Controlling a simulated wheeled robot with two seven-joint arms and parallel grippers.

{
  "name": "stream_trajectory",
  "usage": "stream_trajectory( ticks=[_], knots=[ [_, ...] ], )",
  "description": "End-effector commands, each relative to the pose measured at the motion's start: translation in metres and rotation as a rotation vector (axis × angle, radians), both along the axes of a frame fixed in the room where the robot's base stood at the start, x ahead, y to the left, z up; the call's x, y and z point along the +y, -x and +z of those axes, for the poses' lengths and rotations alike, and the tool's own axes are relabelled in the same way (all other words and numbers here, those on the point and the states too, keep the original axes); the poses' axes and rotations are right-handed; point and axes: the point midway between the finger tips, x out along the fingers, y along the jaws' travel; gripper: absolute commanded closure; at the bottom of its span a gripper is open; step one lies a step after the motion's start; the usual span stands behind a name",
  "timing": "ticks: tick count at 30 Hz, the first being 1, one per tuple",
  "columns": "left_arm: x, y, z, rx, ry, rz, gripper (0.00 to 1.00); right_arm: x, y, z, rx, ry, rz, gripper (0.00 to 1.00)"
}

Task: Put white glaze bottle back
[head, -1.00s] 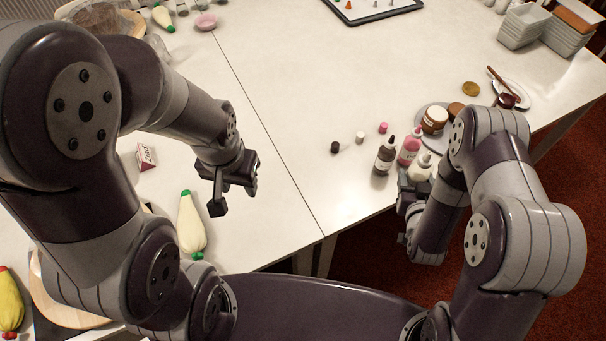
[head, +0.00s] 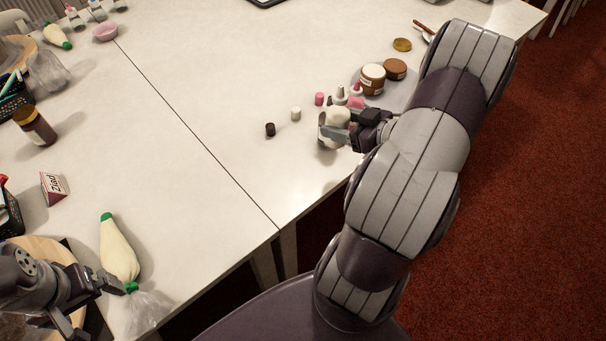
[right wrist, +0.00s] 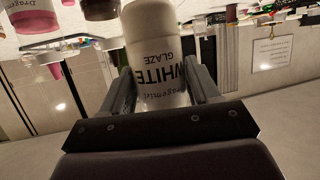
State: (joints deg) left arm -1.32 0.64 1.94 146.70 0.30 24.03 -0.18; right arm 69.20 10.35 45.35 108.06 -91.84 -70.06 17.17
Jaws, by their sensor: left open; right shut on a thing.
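The white glaze bottle (head: 340,113) is near the right edge of the table, partly covered by my right gripper (head: 350,131). In the right wrist view the bottle (right wrist: 157,45) stands between the two fingers, its "WHITE GLAZE" label upside down in the picture. My right gripper is shut on it. Whether its base touches the table is hard to tell. A pink bottle (right wrist: 30,25) and a brown one (right wrist: 100,8) show beside it in the wrist view. My left gripper (head: 88,303) is open and empty at the lower left, near a green-tipped piping bag (head: 119,250).
A dark cap (head: 270,129), a white cap (head: 296,113) and a pink cap (head: 319,98) lie left of the bottles. Brown jars (head: 372,78) stand behind them. A small Zild box (head: 54,187) and a brown jar (head: 35,126) are at left. The middle table is clear.

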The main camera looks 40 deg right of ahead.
Motion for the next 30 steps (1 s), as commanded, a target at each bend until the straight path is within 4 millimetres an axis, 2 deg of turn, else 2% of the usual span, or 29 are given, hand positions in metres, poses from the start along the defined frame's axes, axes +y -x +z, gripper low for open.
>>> stream_trajectory(
  ticks=[1,3,6,8,15,19,25,30],
  knots=[
    [0.0,0.0,-0.027,-0.001,0.0,0.0,0.0,-0.002,0.013,-0.014,-0.004,0.006,-0.006,0.51],
    [0.0,0.0,-0.035,-0.001,0.0,0.0,0.0,-0.001,0.026,-0.013,-0.002,0.005,-0.006,0.51],
    [0.0,0.0,-0.04,-0.001,0.0,0.0,0.0,0.002,0.032,-0.013,-0.003,0.003,-0.002,0.51],
    [0.0,0.0,-0.041,-0.002,0.0,0.0,0.0,0.006,0.024,-0.017,-0.003,0.0,0.001,0.51],
    [0.0,0.0,-0.052,-0.002,0.0,0.0,0.0,0.028,-0.038,-0.056,-0.002,-0.001,0.006,0.51],
    [0.0,0.0,-0.056,-0.001,0.0,0.0,0.0,0.035,-0.063,-0.07,-0.003,0.001,0.003,0.51],
    [0.0,0.0,-0.059,-0.001,0.0,0.0,0.0,0.038,-0.075,-0.082,-0.003,0.001,-0.002,0.51],
    [0.0,0.0,-0.067,-0.001,0.0,0.0,0.0,0.038,-0.074,-0.114,-0.002,-0.001,-0.002,0.51]
  ],
)
